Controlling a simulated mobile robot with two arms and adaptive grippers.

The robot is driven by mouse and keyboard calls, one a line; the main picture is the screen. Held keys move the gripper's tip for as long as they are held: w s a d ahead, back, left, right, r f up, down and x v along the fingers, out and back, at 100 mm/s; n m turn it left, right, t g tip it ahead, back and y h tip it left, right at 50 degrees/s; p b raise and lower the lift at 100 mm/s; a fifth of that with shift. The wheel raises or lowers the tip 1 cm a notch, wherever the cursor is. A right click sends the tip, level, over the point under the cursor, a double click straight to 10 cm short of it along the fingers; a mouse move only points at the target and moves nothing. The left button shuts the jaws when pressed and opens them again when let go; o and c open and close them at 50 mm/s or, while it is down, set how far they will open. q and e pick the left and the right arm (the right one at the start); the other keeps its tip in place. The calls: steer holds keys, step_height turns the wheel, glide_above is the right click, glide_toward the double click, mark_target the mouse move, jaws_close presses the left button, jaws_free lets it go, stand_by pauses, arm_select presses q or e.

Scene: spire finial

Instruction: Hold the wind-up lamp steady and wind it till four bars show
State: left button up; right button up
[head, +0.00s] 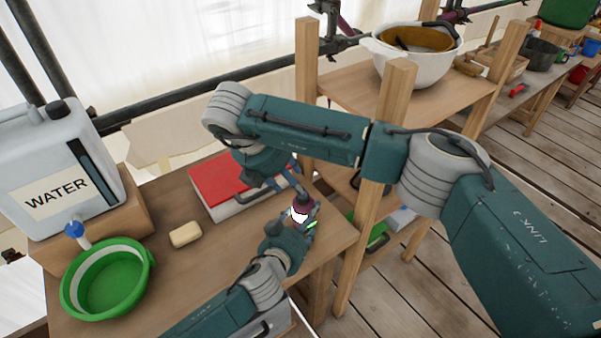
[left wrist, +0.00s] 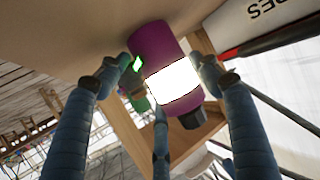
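The wind-up lamp (head: 300,213) stands near the table's right end, with a glowing white band and dark purple parts. In the left wrist view the lamp (left wrist: 157,45) shows its purple body, the white band and a dark knob (left wrist: 192,118) at one end. A green light (left wrist: 137,63) glows at its side; I cannot count bars. My left gripper (head: 301,222) has its fingers around the lamp, apparently touching both sides. My right gripper (head: 283,184) hangs just behind and above the lamp, its fingers partly hidden; its opening is unclear.
A red-lidded case (head: 217,182) lies behind the lamp. A soap-like block (head: 186,234), green basin (head: 104,283) and water container (head: 60,165) are on the left. A wooden post (head: 372,235) stands close to the right. My right arm spans above the table.

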arm_select(q)
steer(key=shift+o, duration=1.4)
steer(key=v, duration=1.2)
